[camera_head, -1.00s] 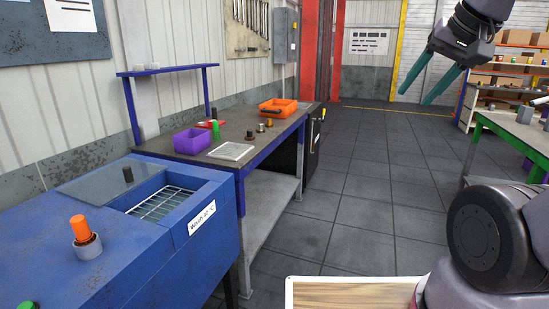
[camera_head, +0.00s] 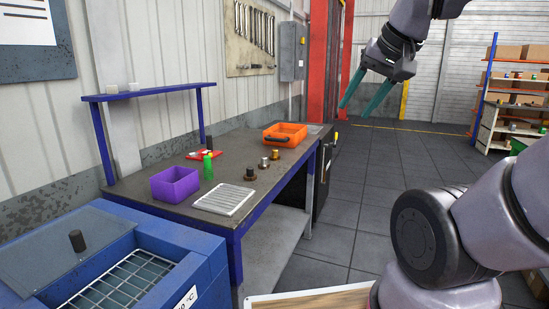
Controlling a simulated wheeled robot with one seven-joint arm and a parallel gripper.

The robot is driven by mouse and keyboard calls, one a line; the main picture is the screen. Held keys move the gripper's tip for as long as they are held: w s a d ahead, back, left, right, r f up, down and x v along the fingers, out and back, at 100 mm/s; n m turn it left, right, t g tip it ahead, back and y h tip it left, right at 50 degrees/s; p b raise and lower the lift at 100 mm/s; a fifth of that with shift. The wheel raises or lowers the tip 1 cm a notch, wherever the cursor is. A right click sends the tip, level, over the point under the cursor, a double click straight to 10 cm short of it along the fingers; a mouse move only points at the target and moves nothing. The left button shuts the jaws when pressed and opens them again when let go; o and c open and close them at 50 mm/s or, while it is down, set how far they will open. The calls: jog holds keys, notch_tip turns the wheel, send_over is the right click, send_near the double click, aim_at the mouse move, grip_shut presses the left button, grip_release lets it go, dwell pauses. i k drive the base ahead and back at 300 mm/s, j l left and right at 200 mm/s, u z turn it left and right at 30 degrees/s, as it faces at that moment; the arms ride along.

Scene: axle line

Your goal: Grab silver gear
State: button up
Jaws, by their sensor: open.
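Several small gear-like parts stand in a short row on the dark-topped workbench (camera_head: 130,188).
On the bench are an orange bin (camera_head: 285,141), a purple bin (camera_head: 175,194), a green bottle (camera_head: 208,168) and a ribbed white tray (camera_head: 225,199). A blue wash unit (camera_head: 195,247) stands at the near left. The floor right of the bench is clear.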

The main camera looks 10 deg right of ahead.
aim_at(263, 165)
jog(key=i+l+u, duration=0.35)
jog(key=i+l, duration=1.95)
